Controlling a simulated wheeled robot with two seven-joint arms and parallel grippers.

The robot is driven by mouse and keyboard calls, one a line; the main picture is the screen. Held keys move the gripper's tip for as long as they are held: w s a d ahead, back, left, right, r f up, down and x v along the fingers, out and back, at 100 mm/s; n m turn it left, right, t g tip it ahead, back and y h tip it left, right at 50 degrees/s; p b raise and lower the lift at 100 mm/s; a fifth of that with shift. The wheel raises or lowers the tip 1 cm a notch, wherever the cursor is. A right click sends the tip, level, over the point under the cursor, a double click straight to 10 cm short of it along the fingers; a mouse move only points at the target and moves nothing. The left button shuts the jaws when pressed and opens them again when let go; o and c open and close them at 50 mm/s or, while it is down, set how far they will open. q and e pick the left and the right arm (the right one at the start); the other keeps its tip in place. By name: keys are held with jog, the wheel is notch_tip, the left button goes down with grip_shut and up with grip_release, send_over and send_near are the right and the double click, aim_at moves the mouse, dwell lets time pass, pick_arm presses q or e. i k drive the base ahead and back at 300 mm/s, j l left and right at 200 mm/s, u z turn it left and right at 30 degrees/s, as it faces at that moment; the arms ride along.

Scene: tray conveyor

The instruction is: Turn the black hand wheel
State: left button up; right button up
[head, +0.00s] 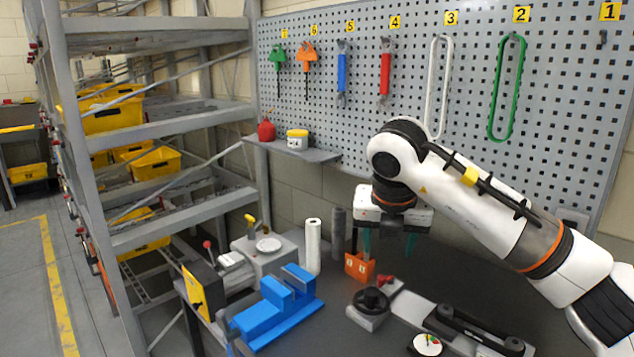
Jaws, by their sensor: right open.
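The black hand wheel (371,301) sits on a small grey block on the dark bench, right of the blue vise. My right gripper (388,244) hangs from the white arm that comes in from the right. Its teal fingers point down and are apart, with nothing seen between them. It is above and behind the wheel in the picture, not touching it. An orange block (359,267) stands behind the wheel, close to the left finger in the picture. My left gripper is not in view.
A blue vise (278,312) and a grey machine (268,250) stand to the left. A white roll (313,247) and a grey cylinder (338,232) stand behind. A red knob (386,282) and a grey rail with a black handle (470,330) lie right of the wheel. A pegboard (460,110) backs the bench.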

aim_at(371, 295)
jog(key=k, duration=1.2)
